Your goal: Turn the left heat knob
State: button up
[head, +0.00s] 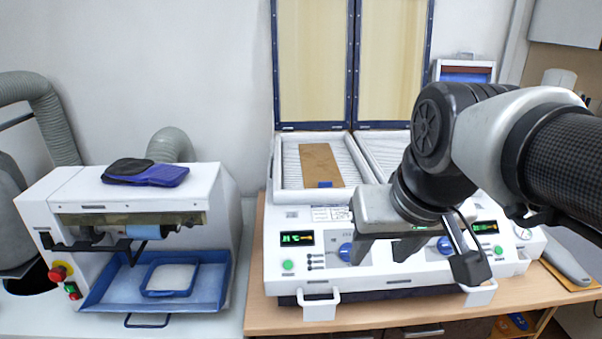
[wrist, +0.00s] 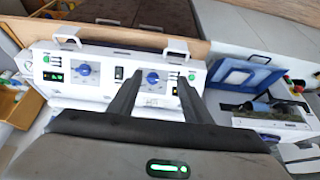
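The left heat knob (head: 345,252) is blue and round, on the white front panel of the heating press. My gripper (head: 380,256) is in front of that panel, and one finger overlaps the knob's right edge in the head view. In the wrist view the view is turned round, and the left knob (wrist: 153,77) shows between the two spread fingers of my gripper (wrist: 158,86). The gripper is open with nothing held. I cannot tell whether a finger touches the knob. The right heat knob (head: 445,246) shows partly behind my wrist parts.
The heating press (head: 284,217) has its two lids raised, and a brown board (head: 320,165) lies in its left bed. White handles (head: 320,306) stick out below the panel. A sanding machine (head: 130,190) with a blue tray stands to the left. The wooden table edge lies in front.

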aim_at(350, 248)
jog(key=shift+o, duration=0.7)
jog(key=w+g+b, duration=0.1)
jog(key=w+b, duration=0.2)
jog(key=w, duration=0.9)
jog(key=shift+d+r, duration=0.2)
jog(key=shift+d, duration=0.15)
jog(key=x, duration=1.7)
jog(key=shift+d, duration=0.15)
jog(key=shift+r, duration=0.1)
jog(key=c, duration=1)
